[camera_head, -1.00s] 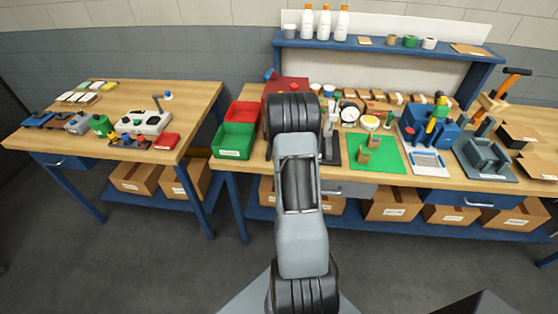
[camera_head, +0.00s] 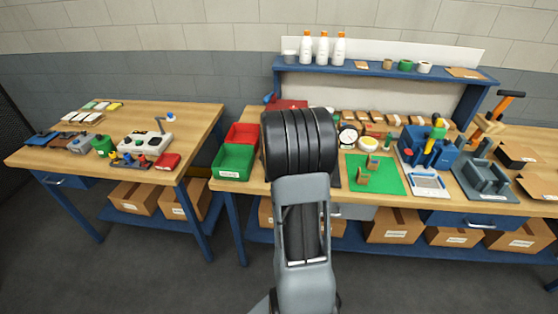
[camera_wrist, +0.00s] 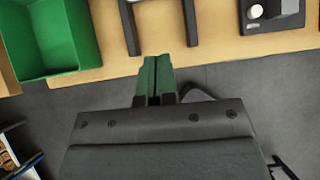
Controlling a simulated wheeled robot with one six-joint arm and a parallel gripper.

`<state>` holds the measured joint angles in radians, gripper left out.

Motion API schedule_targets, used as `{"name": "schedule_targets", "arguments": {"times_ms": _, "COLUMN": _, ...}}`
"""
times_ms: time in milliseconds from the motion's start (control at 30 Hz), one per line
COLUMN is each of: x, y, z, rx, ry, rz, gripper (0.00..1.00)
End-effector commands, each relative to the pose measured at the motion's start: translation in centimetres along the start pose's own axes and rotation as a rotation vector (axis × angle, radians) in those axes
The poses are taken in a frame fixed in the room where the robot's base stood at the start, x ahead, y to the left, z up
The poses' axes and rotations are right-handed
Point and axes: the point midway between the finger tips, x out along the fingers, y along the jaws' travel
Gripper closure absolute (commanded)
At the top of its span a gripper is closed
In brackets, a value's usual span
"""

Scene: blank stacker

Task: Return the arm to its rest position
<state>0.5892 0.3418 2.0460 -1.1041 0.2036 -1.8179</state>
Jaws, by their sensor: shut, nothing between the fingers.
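My gripper (camera_wrist: 157,78) shows in the wrist view with its two green fingers together, shut and empty. It hangs over the front edge of the wooden bench (camera_wrist: 110,66), with grey floor below that edge. In the head view my own arm rises through the middle of the picture and hides my gripper and part of the bench (camera_head: 252,187) behind it.
A green bin (camera_head: 233,161) and a red bin (camera_head: 241,135) stand left of my arm. A green mat (camera_head: 388,182) and a blue machine (camera_head: 428,147) are to its right. A second table (camera_head: 80,165) stands at the left, with floor between.

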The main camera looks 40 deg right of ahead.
Motion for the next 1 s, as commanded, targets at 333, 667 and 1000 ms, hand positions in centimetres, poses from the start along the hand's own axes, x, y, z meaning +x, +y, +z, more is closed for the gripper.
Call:
{"name": "schedule_targets", "arguments": {"times_ms": 333, "x": -1.6, "y": 0.1, "z": 0.0, "rx": -0.002, "ry": 0.000, "rz": 0.002, "gripper": 1.00}}
{"name": "schedule_targets", "arguments": {"times_ms": 667, "x": -1.6, "y": -1.8, "z": -2.1, "rx": 0.497, "ry": 0.052, "rz": -0.114, "gripper": 1.00}}
{"name": "schedule_targets", "arguments": {"times_ms": 1000, "x": -14.8, "y": 0.5, "z": -10.0, "rx": 1.953, "ry": 0.117, "rz": -0.428, "gripper": 1.00}}
